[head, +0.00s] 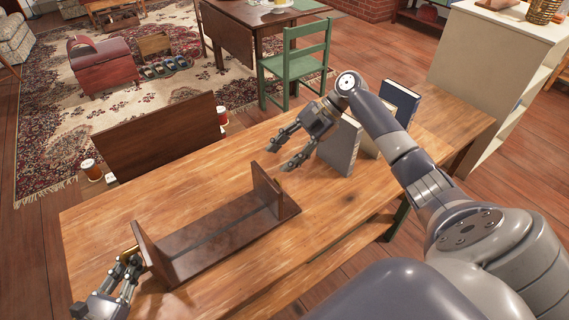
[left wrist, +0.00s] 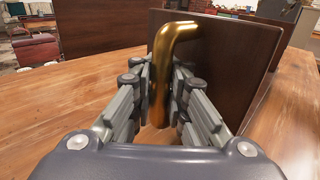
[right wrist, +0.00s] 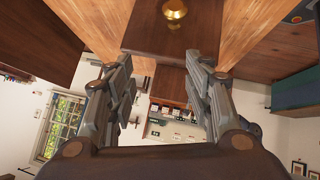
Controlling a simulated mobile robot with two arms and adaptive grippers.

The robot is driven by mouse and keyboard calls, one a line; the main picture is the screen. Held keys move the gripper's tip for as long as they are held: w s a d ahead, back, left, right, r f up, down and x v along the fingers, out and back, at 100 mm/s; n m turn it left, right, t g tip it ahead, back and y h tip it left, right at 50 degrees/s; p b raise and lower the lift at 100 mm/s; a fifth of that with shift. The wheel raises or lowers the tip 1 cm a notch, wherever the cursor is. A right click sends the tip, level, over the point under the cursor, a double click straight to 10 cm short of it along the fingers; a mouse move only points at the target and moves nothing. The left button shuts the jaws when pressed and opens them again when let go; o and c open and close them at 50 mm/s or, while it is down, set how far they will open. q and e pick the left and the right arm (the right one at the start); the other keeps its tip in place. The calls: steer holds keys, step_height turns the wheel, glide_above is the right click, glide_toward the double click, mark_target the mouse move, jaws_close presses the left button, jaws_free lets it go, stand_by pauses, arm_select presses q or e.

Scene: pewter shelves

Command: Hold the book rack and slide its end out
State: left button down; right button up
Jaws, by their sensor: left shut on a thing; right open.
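The dark wooden book rack (head: 215,238) lies along the table, with an upright end at the left (head: 150,262) and another upright end at the right (head: 264,190). My left gripper (head: 127,266) is shut on a bent brass handle on the left end; the handle (left wrist: 172,75) stands between its fingers in the left wrist view. My right gripper (head: 279,156) is open and empty, above and close to the right end. In the right wrist view, a round brass knob (right wrist: 175,10) on the dark right end (right wrist: 150,38) lies ahead of the open fingers, apart from them.
The wooden table (head: 330,215) is clear in front of the rack. A grey book (head: 341,146), a cream book (head: 366,143) and a dark blue book (head: 400,101) stand to the right, near my right arm. A dark chair back (head: 155,140) rises beyond the table's far edge.

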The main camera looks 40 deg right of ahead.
stand_by(0.4)
arm_select(q)
steer(key=c, duration=1.5)
jaws_free()
steer(key=v, duration=1.2)
